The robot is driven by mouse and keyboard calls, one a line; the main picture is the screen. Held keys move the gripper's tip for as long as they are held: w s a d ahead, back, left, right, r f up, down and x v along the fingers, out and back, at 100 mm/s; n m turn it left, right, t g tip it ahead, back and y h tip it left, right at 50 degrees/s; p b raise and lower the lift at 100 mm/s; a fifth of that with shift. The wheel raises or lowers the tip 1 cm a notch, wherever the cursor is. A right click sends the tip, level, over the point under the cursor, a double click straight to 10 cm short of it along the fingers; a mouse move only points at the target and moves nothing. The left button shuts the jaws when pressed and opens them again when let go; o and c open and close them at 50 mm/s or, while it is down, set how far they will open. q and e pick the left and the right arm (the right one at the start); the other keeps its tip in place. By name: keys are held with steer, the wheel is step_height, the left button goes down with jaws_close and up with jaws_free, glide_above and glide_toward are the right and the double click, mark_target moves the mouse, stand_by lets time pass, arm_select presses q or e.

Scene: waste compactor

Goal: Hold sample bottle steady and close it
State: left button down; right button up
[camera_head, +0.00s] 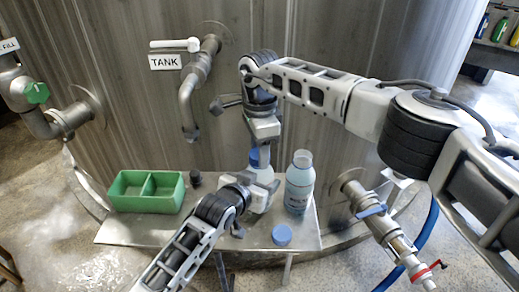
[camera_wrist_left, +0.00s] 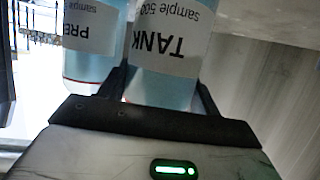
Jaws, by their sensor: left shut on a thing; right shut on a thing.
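The sample bottle (camera_head: 261,176) stands upright on the metal shelf. My left gripper (camera_head: 249,193) is shut on its body from the left. In the left wrist view this bottle (camera_wrist_left: 170,52) shows a label reading TANK, upside down, between the fingers. My right gripper (camera_head: 261,143) comes down from above and is shut on a blue cap (camera_head: 258,158) at the bottle's top. The gripper partly hides the cap, so I cannot tell whether it is threaded on.
A second bottle (camera_head: 299,184), seemingly without a cap, stands right beside the first; it also shows in the wrist view (camera_wrist_left: 90,42). A loose blue cap (camera_head: 282,235) lies at the shelf's front (camera_head: 150,232). A green divided tray (camera_head: 147,204) and small dark object (camera_head: 196,179) are left.

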steer(key=m, duration=0.7)
steer(key=shift+m, duration=0.4)
steer(key=m, duration=0.4)
steer(key=shift+m, duration=0.3)
steer(key=m, duration=0.3)
steer(key=shift+m, duration=0.4)
steer(key=o, duration=1.1)
steer(key=shift+r, duration=0.1)
